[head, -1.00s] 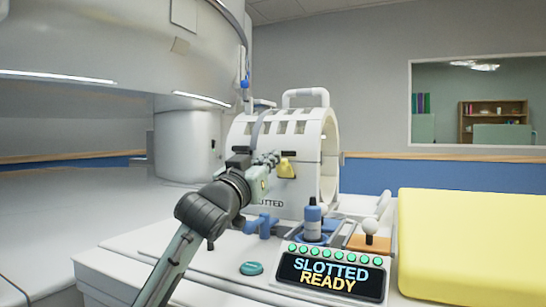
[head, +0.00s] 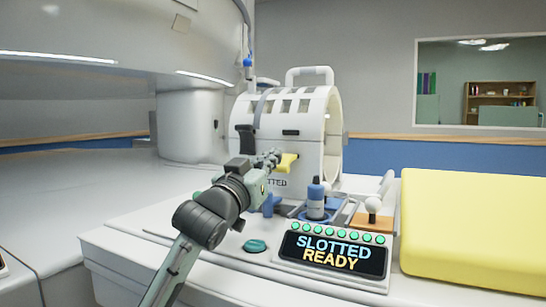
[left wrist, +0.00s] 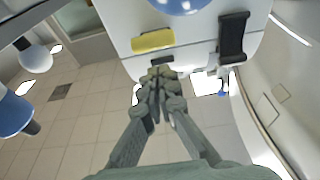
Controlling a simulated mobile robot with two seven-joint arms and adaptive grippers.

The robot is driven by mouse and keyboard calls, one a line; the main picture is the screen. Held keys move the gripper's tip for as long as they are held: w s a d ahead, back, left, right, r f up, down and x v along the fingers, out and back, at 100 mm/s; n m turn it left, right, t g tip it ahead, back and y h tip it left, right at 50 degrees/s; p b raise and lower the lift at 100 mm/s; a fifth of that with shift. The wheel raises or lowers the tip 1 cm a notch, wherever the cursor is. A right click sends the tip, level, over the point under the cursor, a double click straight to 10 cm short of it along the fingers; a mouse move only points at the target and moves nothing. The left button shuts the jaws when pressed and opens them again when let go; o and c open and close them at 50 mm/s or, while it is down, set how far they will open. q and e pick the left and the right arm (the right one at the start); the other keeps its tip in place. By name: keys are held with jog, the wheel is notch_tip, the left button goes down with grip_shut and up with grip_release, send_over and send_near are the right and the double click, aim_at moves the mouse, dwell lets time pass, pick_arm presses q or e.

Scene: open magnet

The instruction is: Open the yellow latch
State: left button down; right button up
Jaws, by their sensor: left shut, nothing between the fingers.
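The yellow latch (head: 289,162) is on the front face of a white slotted coil housing (head: 306,112). In the left wrist view the latch (left wrist: 153,40) is a short yellow bar on the white housing. My left gripper (head: 274,156) is shut and empty, with its fingertips right beside the latch and partly covering its left end in the head view. In the left wrist view the fingertips (left wrist: 158,76) are just below the bar; I cannot tell whether they touch it. My right gripper is not in view.
A black clasp (left wrist: 234,36) sits near the latch on the housing. A blue bottle (head: 316,196), a white-knobbed lever (head: 372,206) and a display panel (head: 333,254) stand in front. A yellow pad (head: 474,232) lies right. The large white scanner (head: 110,60) overhangs at left.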

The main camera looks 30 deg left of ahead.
pick_arm(q)
jog(key=v, duration=0.7)
dwell(0.5)
